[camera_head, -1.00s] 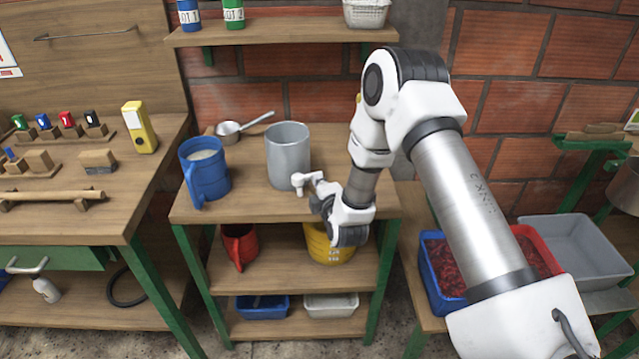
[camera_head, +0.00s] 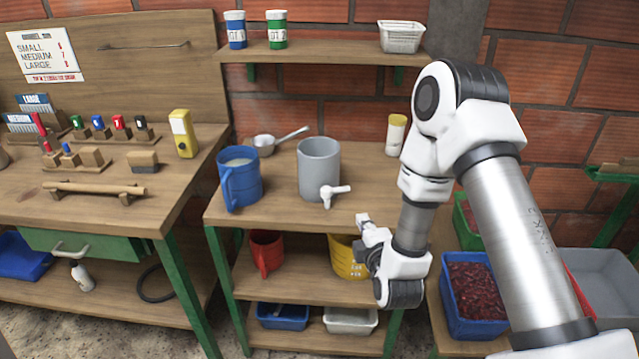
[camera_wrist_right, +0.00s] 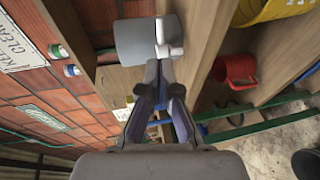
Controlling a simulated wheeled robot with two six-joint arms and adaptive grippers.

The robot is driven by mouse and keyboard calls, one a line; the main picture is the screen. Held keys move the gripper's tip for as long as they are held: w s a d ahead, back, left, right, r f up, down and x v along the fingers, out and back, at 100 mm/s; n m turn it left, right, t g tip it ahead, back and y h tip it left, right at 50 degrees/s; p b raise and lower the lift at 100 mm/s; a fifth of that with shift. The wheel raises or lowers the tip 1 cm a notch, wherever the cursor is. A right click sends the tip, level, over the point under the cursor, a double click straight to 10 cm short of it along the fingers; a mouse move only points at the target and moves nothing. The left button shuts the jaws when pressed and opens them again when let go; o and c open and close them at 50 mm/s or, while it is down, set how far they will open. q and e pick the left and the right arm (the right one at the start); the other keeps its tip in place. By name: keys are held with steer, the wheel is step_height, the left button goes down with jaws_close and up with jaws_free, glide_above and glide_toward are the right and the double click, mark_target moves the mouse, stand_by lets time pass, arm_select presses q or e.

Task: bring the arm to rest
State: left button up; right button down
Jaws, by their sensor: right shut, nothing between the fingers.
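My right arm (camera_head: 520,240) reaches in from the right in the head view. Its gripper (camera_head: 363,220) is shut and empty, in front of the small bench, below and right of the white tap. In the right wrist view the gripper (camera_wrist_right: 164,75) points toward the grey pot (camera_wrist_right: 140,42) and the white tap (camera_wrist_right: 168,38), with its fingertips close together. The grey pot (camera_head: 318,165) stands upright on the bench top, and the white tap (camera_head: 334,194) is on its front. The gripper looks apart from the tap. My left gripper is not in view.
A blue jug (camera_head: 240,180) with pale contents stands left of the pot. A yellow bucket (camera_head: 345,262), partly hidden by my gripper, and a red jug (camera_head: 266,252) are on the shelf below. A blue crate (camera_head: 474,295) of dark red fruit stands beneath my arm.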

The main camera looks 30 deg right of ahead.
steer(key=s+a+f+g+y, duration=0.1)
steer(key=s+a+f+g, duration=0.1)
steer(key=s+f, duration=0.3)
steer(key=s+a+f+g+y+p, duration=0.1)
steer(key=s+a+f+g, duration=0.15)
steer(key=f, duration=0.35)
steer(key=s+a+f+g+y, duration=0.1)
steer(key=s+a+f+g, duration=0.1)
steer(key=s+a+f, duration=0.3)
steer(key=s+f+m+g+y, duration=0.1)
steer(key=s+f+m+g, duration=0.3)
steer(key=s+m, duration=0.3)
steer(key=s+a+f+m+g, duration=0.1)
steer(key=s+f+m+g, duration=0.2)
steer(key=s+m, duration=0.5)
steer(key=shift+s+a+f+g+y, duration=0.2)
steer(key=shift+s+f+g+y, duration=0.2)
steer(key=shift+s+g, duration=0.35)
